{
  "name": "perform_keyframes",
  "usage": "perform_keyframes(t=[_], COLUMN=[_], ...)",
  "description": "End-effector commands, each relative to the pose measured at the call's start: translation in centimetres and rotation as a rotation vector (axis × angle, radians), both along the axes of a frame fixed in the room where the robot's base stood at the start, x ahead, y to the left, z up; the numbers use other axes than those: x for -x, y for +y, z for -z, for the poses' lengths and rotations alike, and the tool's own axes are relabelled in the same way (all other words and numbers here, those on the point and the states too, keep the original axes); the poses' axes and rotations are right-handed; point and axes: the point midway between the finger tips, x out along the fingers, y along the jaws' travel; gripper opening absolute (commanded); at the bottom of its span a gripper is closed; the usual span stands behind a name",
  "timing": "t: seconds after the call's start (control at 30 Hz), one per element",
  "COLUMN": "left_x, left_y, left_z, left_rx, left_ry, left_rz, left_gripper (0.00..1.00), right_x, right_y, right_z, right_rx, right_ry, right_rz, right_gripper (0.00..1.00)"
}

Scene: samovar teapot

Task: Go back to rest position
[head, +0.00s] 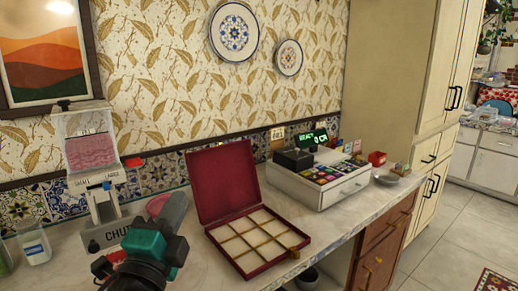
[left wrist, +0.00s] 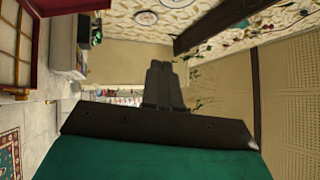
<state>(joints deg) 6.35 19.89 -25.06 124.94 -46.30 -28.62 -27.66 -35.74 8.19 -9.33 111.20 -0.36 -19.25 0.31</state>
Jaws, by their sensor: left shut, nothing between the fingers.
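My left gripper (head: 176,210) is at the lower left of the head view, over the counter, with its black and teal wrist below it. It is between the white dispenser and the open red box. In the left wrist view its two dark fingers (left wrist: 164,84) lie together, shut and empty. They touch nothing that I can see. My right gripper is in neither view.
The counter (head: 345,211) holds a white dispenser (head: 106,185), an open red box (head: 224,186) with empty compartments, a cash register (head: 320,187) and a glass (head: 34,247). Tall cabinets (head: 393,75) stand behind.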

Motion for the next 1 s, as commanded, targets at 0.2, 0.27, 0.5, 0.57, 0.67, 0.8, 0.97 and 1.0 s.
perform_keyframes(t=[0.2, 0.27, 0.5, 0.57, 0.67, 0.8, 0.97, 1.0], left_x=[5.7, 8.1, 16.9, 18.8, 22.0, 25.9, 23.7, 23.3], left_y=[6.4, 7.0, 7.4, 7.3, 7.0, 6.4, 6.1, 6.0], left_z=[14.1, 17.2, 24.2, 25.2, 26.5, 27.7, 29.2, 29.6], left_rx=[0.617, 0.739, 1.035, 1.083, 1.155, 1.231, 1.245, 1.25], left_ry=[0.614, 0.75, 1.125, 1.198, 1.31, 1.439, 1.373, 1.359], left_rz=[-0.26, -0.332, -0.556, -0.604, -0.681, -0.775, -0.693, -0.674], left_gripper=[0.0, 0.0, 0.0, 0.0, 0.0, 0.0, 0.0, 0.0], right_x=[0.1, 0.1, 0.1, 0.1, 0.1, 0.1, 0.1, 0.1], right_y=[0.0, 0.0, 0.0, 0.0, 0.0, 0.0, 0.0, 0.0], right_z=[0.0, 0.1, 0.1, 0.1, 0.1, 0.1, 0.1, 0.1], right_rx=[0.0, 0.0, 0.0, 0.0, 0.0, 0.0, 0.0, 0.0], right_ry=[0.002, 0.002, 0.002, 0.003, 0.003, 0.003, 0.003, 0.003], right_rz=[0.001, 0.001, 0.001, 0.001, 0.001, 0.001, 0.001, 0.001], right_gripper=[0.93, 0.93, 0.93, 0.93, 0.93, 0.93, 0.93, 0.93])
